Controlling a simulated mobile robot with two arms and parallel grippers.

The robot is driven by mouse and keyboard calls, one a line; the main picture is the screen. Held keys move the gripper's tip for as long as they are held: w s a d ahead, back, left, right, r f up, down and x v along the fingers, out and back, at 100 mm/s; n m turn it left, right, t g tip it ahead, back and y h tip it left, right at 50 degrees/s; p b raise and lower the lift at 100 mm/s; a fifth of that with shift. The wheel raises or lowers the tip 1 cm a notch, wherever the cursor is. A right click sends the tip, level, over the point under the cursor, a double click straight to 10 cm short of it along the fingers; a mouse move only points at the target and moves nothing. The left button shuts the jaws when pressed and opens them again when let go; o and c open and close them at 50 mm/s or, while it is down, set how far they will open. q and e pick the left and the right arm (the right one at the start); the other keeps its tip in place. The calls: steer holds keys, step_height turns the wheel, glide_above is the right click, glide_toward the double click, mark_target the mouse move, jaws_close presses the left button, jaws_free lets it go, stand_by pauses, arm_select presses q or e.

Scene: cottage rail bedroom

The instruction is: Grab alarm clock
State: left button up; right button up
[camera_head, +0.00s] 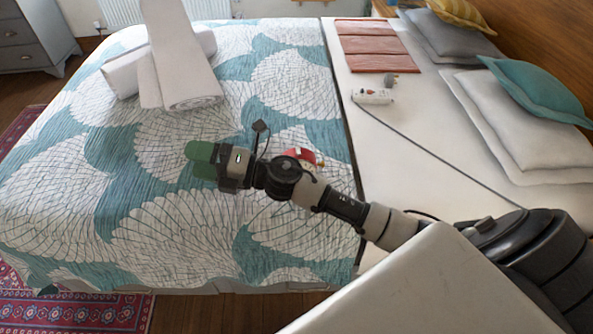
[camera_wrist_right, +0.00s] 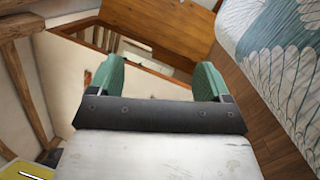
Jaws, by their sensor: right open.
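A small red and white object (camera_head: 301,158), which looks like the alarm clock, lies on the patterned bedspread (camera_head: 180,235). My right arm passes in front of it and hides part of it. My right gripper (camera_head: 200,158) has green fingertips and hangs over the bed, to the left of the clock in the picture and pointing away from it. In the right wrist view the right gripper (camera_wrist_right: 157,82) is open, with nothing between its fingers. The clock does not show in that view. My left gripper is not in view.
Rolled white towels (camera_head: 185,70) lie at the bed's far left. A wooden panel (camera_wrist_right: 160,25) and the bedspread (camera_wrist_right: 280,60) show in the wrist view.

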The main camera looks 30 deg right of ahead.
steer(key=a+n+g, duration=0.1)
steer(key=n+g, duration=0.7)
steer(key=n, duration=0.2)
steer(key=n+g+h+b, duration=0.1)
steer(key=n+g+h, duration=0.5)
steer(key=h, duration=0.9)
glide_above(298, 149)
steer(key=shift+w+a+f+n+t, duration=0.1)
steer(key=shift+w+f+n+t, duration=0.25)
steer(key=shift+n+t, duration=0.2)
steer(key=shift+f+h, duration=0.3)
steer(key=shift+f, duration=0.05)
step_height(298, 149, down, 5)
steer(key=shift+r, duration=0.2)
steer(key=shift+s+f, duration=0.15)
steer(key=shift+f, duration=1.2)
steer(key=shift+s+f, duration=0.15)
steer(key=shift+f, duration=1.15)
steer(key=shift+r, duration=0.1)
jaws_close()
